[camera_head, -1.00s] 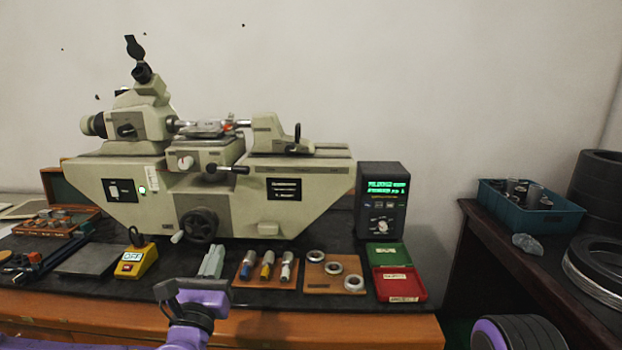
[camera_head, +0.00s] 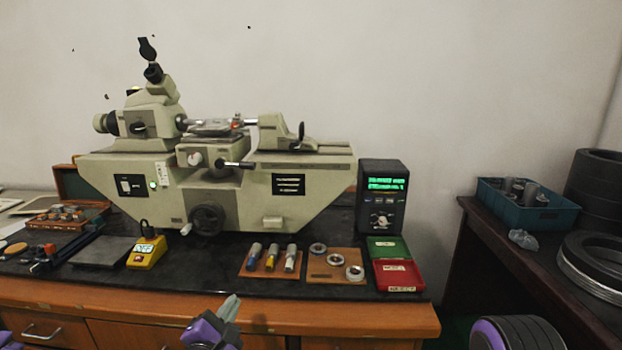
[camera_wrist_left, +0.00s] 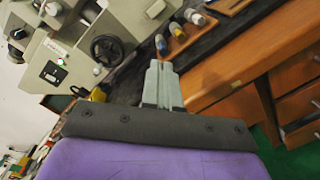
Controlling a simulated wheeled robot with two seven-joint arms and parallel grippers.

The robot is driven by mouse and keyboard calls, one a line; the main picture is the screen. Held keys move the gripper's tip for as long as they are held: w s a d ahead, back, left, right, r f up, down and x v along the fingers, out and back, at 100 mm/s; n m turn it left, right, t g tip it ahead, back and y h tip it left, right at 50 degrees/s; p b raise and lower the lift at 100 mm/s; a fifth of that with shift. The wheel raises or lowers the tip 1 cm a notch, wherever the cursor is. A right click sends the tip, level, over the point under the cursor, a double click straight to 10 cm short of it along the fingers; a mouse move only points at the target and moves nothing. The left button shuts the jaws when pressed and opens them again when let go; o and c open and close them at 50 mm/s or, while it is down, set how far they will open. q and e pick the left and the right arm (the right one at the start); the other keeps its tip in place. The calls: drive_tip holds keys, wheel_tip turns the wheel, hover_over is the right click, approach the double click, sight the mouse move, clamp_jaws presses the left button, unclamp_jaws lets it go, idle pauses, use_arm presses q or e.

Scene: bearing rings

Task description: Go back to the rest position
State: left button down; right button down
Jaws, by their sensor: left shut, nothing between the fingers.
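My left gripper (camera_head: 229,308) is at the bottom of the head view, in front of the bench's front edge and below its top. Its grey-green fingers are together with nothing between them, and they also show closed in the left wrist view (camera_wrist_left: 163,85). My right gripper is not seen. The measuring machine (camera_head: 215,185) stands on the dark bench top. Three bearing rings lie on a brown board (camera_head: 335,262), the middle one being this ring (camera_head: 335,260). None of them touches the gripper.
A board with several coloured-band cylinders (camera_head: 270,262), a yellow switch box (camera_head: 147,252), a red tray (camera_head: 398,275) and a green tray (camera_head: 384,247) sit along the bench. A dark display box (camera_head: 381,196) stands behind. A side table with a teal crate (camera_head: 527,207) is at right.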

use_arm(q)
drive_tip(key=s+a+f+m+g+y, duration=0.1)
drive_tip(key=s+f+m+g, duration=0.45)
drive_tip(key=f, duration=0.65)
drive_tip(key=s+a+f+m+g, duration=0.1)
drive_tip(key=s+f+m+g, duration=0.2)
drive_tip(key=s+f+m, duration=0.6)
drive_tip(key=s+a+f+m+g+y, duration=0.1)
drive_tip(key=s+a+f+g+y, duration=0.1)
drive_tip(key=s+a+f, duration=0.4)
drive_tip(key=s+a+f+m+g+y, duration=0.2)
drive_tip(key=s+a+f, duration=0.3)
drive_tip(key=s, duration=0.8)
drive_tip(key=shift+a+f+g+y, duration=0.35)
drive_tip(key=shift+f+g, duration=0.35)
drive_tip(key=shift+g, duration=0.15)
drive_tip(key=c, duration=1.8)
unclamp_jaws()
